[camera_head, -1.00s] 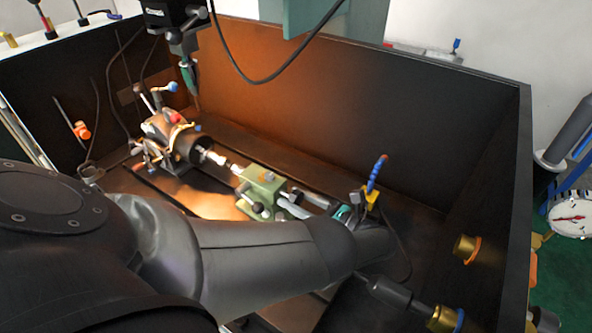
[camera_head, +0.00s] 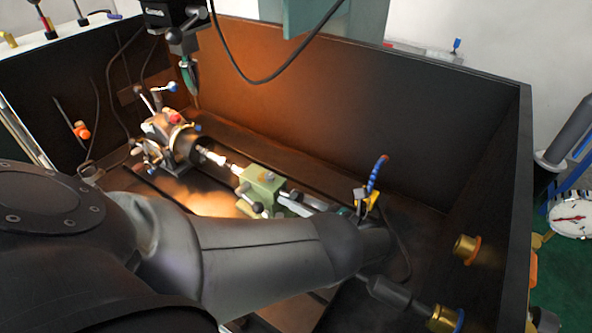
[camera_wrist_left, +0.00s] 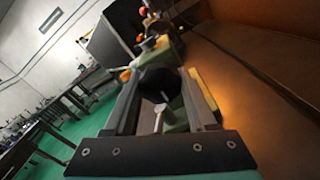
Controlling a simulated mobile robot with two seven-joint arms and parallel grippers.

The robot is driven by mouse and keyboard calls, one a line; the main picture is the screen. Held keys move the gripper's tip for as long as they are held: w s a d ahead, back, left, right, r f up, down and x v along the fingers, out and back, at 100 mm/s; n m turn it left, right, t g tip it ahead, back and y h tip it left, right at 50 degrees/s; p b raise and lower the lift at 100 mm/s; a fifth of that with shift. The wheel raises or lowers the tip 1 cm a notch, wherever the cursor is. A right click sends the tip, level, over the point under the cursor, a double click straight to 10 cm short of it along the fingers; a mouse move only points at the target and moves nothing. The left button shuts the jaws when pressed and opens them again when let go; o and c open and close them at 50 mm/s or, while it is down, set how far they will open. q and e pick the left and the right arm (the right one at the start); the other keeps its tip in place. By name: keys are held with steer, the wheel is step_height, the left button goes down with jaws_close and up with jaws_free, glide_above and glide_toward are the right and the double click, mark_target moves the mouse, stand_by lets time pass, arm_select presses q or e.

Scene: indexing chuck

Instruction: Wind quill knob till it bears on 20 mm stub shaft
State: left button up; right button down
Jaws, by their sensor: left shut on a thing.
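The green tailstock (camera_head: 262,186) stands on the rails in the head view, with a black ball-ended lever on its front. Its quill points left toward the bright stub shaft (camera_head: 213,157), held in the dark chuck (camera_head: 186,143). I cannot tell whether quill tip and shaft touch. My left gripper (camera_head: 320,205) is at the tailstock's right end, partly hidden by my arm. In the left wrist view the fingers (camera_wrist_left: 162,92) are shut on the black quill knob (camera_wrist_left: 158,84), one on each side. The knob is not clear in the head view. My right gripper is not in view.
Dark tray walls (camera_head: 370,110) enclose the machine at the back and right. A blue-and-orange hose (camera_head: 377,173) rises behind my wrist. A black tool head (camera_head: 183,40) and cable hang above. Brass fittings (camera_head: 467,249) stick out at the right.

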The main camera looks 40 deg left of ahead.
arm_select(q)
steer(key=shift+f, duration=0.15)
steer(key=o, duration=1.4)
